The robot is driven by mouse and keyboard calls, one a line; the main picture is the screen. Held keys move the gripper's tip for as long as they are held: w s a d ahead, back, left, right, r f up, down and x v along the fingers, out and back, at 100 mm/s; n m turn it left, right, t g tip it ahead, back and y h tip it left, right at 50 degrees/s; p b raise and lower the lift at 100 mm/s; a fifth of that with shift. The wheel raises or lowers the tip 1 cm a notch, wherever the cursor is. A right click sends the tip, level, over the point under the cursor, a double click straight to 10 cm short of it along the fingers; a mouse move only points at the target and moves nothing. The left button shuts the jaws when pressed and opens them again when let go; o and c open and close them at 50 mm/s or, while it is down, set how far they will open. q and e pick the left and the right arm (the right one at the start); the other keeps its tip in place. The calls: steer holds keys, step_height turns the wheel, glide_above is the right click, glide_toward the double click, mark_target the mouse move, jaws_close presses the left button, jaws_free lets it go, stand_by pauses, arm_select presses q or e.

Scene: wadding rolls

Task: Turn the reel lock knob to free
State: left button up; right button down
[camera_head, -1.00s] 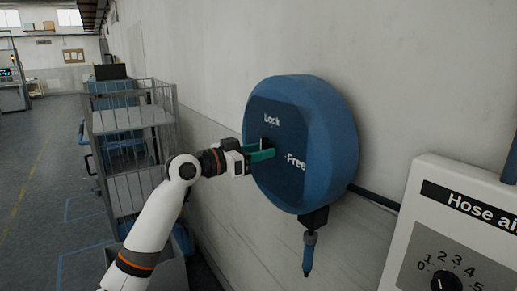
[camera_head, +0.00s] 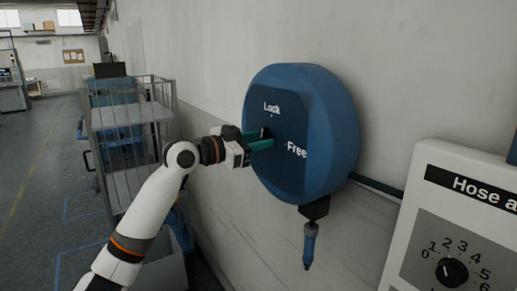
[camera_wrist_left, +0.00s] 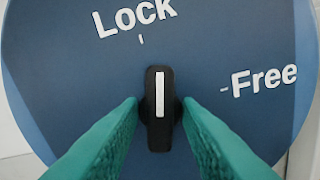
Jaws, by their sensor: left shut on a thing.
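The round blue hose reel (camera_head: 335,130) is on the wall, its dark blue face marked "Lock" at the top and "Free" at the right. The black lock knob (camera_wrist_left: 160,132) with a white pointer line is at the middle of the face in the left wrist view. The pointer sits between the two marks, much nearer Lock. My left gripper (camera_wrist_left: 160,108) has its teal fingers on both sides of the knob, shut on it. In the head view the left gripper (camera_head: 262,141) partly hides the knob. My right gripper is not in view.
A white panel (camera_head: 415,195) with a numbered black dial (camera_head: 452,272) stands at the right. A blue-tipped hose end (camera_head: 309,248) hangs below the reel. A grey wire cage cart (camera_head: 130,115) stands behind my left arm. The floor at far left is open.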

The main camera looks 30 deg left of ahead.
arm_select(q)
steer(key=shift+d+f+m+b, duration=0.1)
steer(key=shift+m+b, duration=1.15)
steer(key=shift+m, duration=2.45)
steer(key=shift+f+m+b, duration=0.1)
steer(key=shift+m+b, duration=1.1)
steer(key=shift+m, duration=2.5)
steer(key=o, duration=0.7)
steer(key=shift+c, duration=0.2)
